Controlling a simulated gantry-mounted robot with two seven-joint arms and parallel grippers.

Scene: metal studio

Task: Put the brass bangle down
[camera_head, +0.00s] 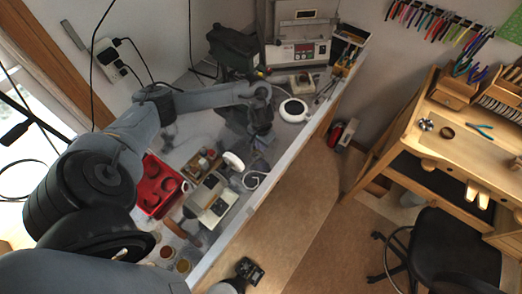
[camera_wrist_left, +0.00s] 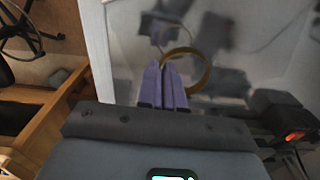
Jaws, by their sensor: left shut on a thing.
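My left gripper (camera_wrist_left: 167,68) has purple fingers that are shut on the brass bangle (camera_wrist_left: 208,76) in the left wrist view. The bangle is a thin gold-brown ring that sticks out to the right of the fingertips, over a grey reflective surface. In the head view my left arm reaches in from the left, and the left gripper (camera_head: 262,136) points down over the metal bench. The bangle is too small or hidden to make out there. My right gripper does not show.
On the metal bench (camera_head: 210,130) stand a red tray (camera_head: 160,186), a pale device (camera_head: 210,200), a white round disc (camera_head: 293,110) and a machine (camera_head: 298,50) at the back. A wooden workbench (camera_head: 440,150) and a black chair (camera_head: 455,245) are at the right.

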